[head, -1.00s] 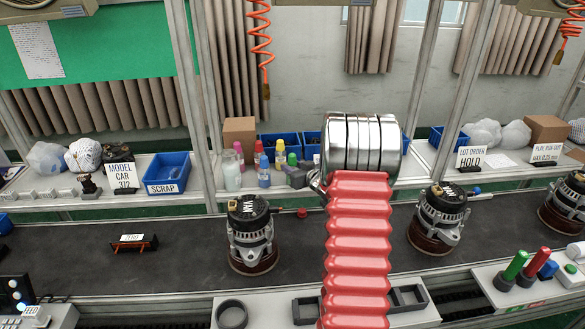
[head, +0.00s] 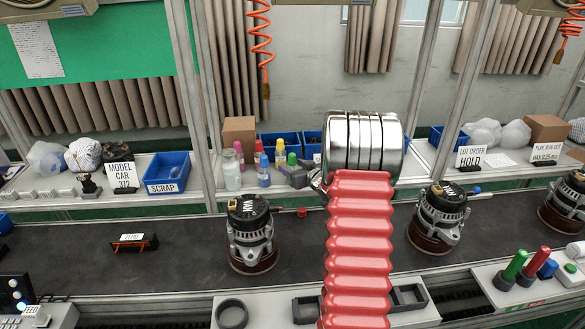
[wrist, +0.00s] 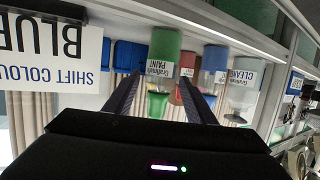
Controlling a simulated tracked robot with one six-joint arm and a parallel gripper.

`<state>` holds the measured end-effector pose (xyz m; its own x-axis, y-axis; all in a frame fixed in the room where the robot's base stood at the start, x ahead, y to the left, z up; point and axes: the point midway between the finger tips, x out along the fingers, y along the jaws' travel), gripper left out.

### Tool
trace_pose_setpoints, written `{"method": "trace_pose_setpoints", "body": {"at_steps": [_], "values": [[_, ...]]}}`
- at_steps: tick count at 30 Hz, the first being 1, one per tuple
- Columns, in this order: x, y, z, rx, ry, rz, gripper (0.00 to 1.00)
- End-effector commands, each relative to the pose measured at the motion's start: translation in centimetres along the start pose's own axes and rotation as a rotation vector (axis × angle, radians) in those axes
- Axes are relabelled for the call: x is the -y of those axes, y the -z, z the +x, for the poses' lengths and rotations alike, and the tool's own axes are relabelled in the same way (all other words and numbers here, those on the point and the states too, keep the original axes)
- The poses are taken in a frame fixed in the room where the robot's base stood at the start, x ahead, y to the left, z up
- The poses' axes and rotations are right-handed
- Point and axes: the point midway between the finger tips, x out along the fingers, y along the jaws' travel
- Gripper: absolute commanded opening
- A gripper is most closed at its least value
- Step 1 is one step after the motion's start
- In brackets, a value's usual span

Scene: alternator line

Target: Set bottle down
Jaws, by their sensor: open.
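The wrist picture is upside down. My gripper (wrist: 158,82) shows there as two dark, parted fingers with nothing visibly clamped between them. A green paint bottle (wrist: 163,48) is beyond the fingertips, roughly in line with the gap. A red bottle (wrist: 189,66) and a blue-topped bottle (wrist: 215,57) are beside it to the right, then a pale cleaner bottle (wrist: 244,80). In the head view, a blue bottle (head: 264,175) and a pale bottle (head: 232,177) stand upright on the shelf. My gripper is hidden behind my arm there. I cannot tell which bottle is meant.
The shelf also holds blue bins (head: 313,143), a scrap bin (head: 166,173) and a cardboard box (head: 239,133). An alternator (head: 252,235) stands on the dark belt (head: 180,245), with others further right. A shift-colour sign reading BLUE (wrist: 50,45) is close in the wrist view.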

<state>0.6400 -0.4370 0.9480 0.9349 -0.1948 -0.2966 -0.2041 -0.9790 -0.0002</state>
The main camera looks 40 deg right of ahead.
Motion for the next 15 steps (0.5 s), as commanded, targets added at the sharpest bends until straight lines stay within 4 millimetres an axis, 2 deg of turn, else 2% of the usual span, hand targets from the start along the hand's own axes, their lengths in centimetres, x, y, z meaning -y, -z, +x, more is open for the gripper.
{"method": "trace_pose_setpoints", "body": {"at_steps": [5,15], "values": [[0.0,0.1,-2.1,0.0,-0.001,-0.001,0.5],[-0.1,0.1,-7.5,-0.001,-0.002,0.0,0.5]]}}
